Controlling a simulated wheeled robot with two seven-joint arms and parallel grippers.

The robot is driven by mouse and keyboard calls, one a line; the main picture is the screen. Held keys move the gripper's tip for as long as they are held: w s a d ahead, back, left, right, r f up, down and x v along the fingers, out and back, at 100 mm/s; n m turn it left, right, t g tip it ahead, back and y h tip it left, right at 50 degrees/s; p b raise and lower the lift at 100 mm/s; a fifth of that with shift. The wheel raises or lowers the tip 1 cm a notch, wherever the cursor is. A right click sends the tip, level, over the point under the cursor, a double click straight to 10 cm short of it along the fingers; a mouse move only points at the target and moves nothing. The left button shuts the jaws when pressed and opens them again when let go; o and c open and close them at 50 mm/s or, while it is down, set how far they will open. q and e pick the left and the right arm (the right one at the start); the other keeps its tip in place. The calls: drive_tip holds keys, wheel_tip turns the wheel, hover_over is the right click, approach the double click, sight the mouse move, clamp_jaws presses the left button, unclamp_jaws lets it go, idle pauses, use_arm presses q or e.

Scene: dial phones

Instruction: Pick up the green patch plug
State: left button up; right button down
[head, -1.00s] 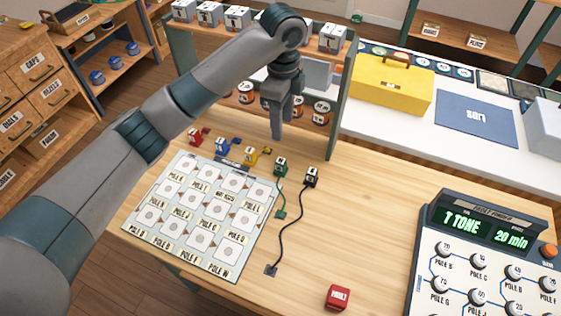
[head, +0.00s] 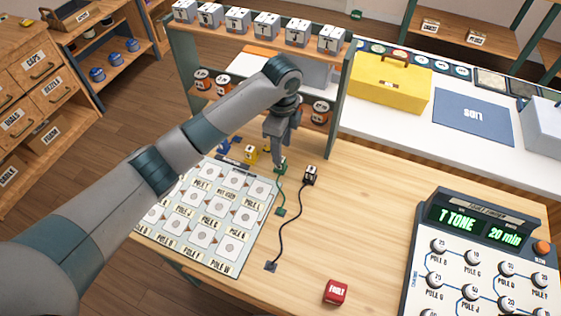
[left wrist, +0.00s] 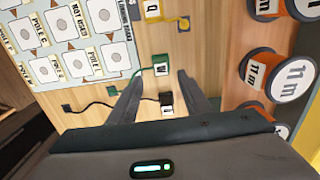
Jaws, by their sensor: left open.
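The green patch plug (head: 281,168) stands on the wooden table just right of the pole card, with a green cord running to a small green end on the table. My left gripper (head: 278,157) points down close above it and partly covers it. In the left wrist view the green plug (left wrist: 160,67) shows just ahead of the open fingertips (left wrist: 158,80), roughly in line with the gap. Nothing is held. Whether the fingers touch the plug I cannot tell. My right gripper is not in view.
A black plug (head: 311,174) with a black cord stands right of the green one. A yellow plug (head: 250,153) is to its left. The pole card (head: 205,215) lies on the left. A shelf with several cans stands behind. A red block (head: 335,291) sits at the front.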

use_arm(q)
drive_tip(key=shift+f, duration=1)
drive_tip(key=shift+a+f+p, duration=0.1)
drive_tip(key=shift+f+p, duration=0.4)
drive_tip(key=shift+p, duration=0.15)
wheel_tip(320, 180, down, 3)
drive_tip(key=shift+w+a+f+p, duration=0.1)
drive_tip(key=shift+w+p, duration=0.05)
drive_tip(key=shift+p, duration=0.5)
drive_tip(key=shift+f, duration=0.5)
clamp_jaws()
